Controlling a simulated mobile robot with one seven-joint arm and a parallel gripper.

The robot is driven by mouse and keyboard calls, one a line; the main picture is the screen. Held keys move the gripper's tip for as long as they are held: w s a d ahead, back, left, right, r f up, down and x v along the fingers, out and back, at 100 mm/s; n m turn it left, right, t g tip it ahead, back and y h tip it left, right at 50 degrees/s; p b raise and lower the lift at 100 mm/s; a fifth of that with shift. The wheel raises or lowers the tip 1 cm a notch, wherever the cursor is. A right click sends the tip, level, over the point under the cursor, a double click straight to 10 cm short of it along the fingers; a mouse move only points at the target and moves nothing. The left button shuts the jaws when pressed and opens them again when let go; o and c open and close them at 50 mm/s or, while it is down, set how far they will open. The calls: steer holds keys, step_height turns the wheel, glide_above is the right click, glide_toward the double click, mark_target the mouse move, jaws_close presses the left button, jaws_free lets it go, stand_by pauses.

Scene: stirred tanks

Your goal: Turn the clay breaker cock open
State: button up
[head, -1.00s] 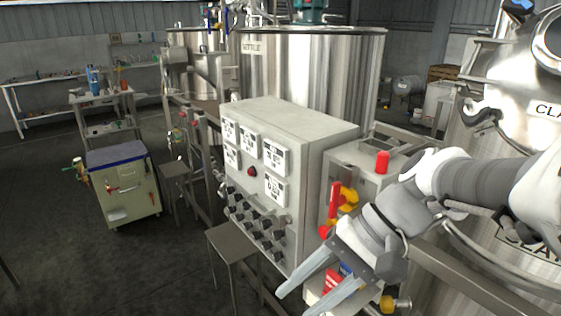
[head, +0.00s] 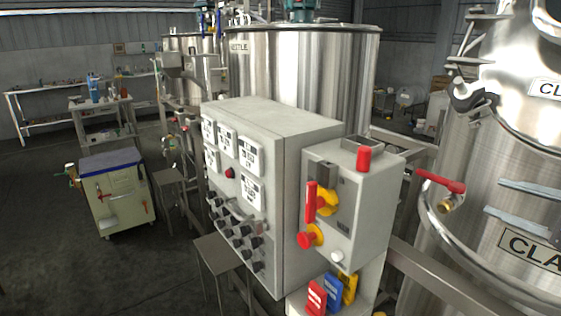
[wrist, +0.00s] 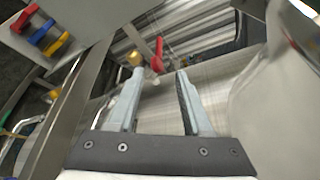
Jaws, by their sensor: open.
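The cock (head: 441,182) is a red lever over a brass fitting, beside the steel tank (head: 450,250) whose label is cut off after "CLA". In the head view the lever slants slightly down to the right. The cock also shows in the wrist view (wrist: 158,55), beyond the fingertips and between them, with a brass end to its left. My gripper (head: 494,197) is open and empty, entering from the right edge in front of the tank. Its fingers point left toward the cock, apart from it. The gripper shows in the wrist view (wrist: 160,73) too.
A grey control box (head: 362,205) with red and yellow switches stands left of the cock, next to a larger panel (head: 290,150). A steel rail (head: 440,275) runs beneath the cock. Open floor lies far left.

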mark_target(438, 178)
steer(key=x, duration=1.6)
steer(key=shift+w+a+f+b, duration=0.2)
steer(key=shift+w+a+b, duration=0.05)
steer(key=shift+w+b, duration=0.1)
steer(key=shift+s, duration=0.1)
jaws_close()
stand_by(0.5)
